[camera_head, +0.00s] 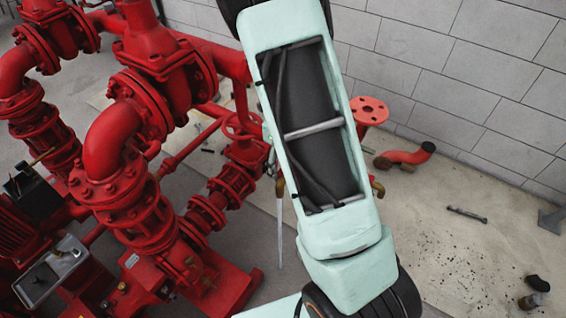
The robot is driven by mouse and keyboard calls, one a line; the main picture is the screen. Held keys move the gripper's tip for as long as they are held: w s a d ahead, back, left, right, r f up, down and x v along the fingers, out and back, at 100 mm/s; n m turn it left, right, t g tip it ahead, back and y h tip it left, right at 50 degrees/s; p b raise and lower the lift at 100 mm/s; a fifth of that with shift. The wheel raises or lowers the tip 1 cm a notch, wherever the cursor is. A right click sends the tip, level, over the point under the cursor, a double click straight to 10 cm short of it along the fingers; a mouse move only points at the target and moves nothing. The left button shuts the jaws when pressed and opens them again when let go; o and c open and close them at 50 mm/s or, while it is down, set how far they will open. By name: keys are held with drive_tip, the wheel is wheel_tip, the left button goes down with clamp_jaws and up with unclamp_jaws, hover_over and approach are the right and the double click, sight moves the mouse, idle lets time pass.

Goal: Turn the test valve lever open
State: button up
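A small brass fitting (280,187) shows just left of my mint-green arm, beside the red pipework. A thin pale vertical streak (280,235) hangs below it and looks like water, though I cannot be sure. Another brass-coloured piece (377,187) shows just right of the arm. I cannot make out the test valve lever; my arm covers the area between these two pieces. My gripper is not in view, so its place relative to the lever cannot be seen.
Red pumps and flanged pipes (130,190) fill the left side. A red handwheel (242,125) is left of my arm. A red flanged piece (369,110) and a loose red elbow (405,157) are at right, before a grey block wall (470,80). Small debris lies on the floor.

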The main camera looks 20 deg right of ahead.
wheel_tip(320, 180, up, 12)
idle(0.6)
drive_tip(key=shift+r, duration=0.1)
